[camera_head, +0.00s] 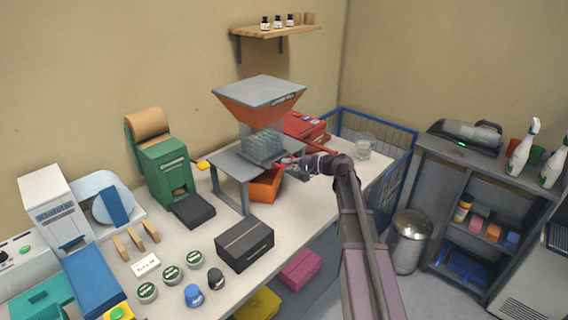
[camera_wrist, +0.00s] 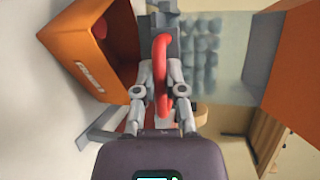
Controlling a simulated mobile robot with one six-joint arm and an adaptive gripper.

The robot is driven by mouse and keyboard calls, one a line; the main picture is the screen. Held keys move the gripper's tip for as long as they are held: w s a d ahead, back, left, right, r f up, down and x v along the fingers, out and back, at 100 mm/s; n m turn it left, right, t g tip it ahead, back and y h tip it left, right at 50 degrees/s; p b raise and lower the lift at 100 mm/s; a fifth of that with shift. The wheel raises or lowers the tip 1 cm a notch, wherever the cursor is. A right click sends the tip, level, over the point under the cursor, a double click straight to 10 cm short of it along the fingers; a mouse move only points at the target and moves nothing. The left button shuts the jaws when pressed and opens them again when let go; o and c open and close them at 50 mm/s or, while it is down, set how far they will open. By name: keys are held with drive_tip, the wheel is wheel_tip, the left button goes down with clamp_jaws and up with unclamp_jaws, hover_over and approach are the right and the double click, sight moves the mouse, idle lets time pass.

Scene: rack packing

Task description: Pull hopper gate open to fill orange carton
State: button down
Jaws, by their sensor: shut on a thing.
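The hopper (camera_head: 245,111) has an orange funnel, a grey lid and a clear lower chamber (camera_head: 262,145) holding small grey pieces. It stands on a grey stand (camera_head: 228,166). The orange carton (camera_head: 263,187) sits beneath the stand, partly hidden by it. In the wrist view the carton (camera_wrist: 75,42) is open on the left, with something red inside; its full contents are hidden. My gripper (camera_head: 290,162) is at the right side of the stand. In the wrist view its fingers are shut on the red gate handle (camera_wrist: 161,62), beside the chamber (camera_wrist: 203,52).
A red machine (camera_head: 306,128) stands behind my gripper. A black box (camera_head: 245,244) is on the table in front of the stand. A glass jar (camera_head: 365,147) and a blue wire basket (camera_head: 392,150) are to the right.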

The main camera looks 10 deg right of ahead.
drive_tip(key=s+d, duration=0.5)
drive_tip(key=s, duration=0.2)
drive_tip(key=c, duration=0.7)
unclamp_jaws()
drive_tip(key=shift+s, duration=0.1)
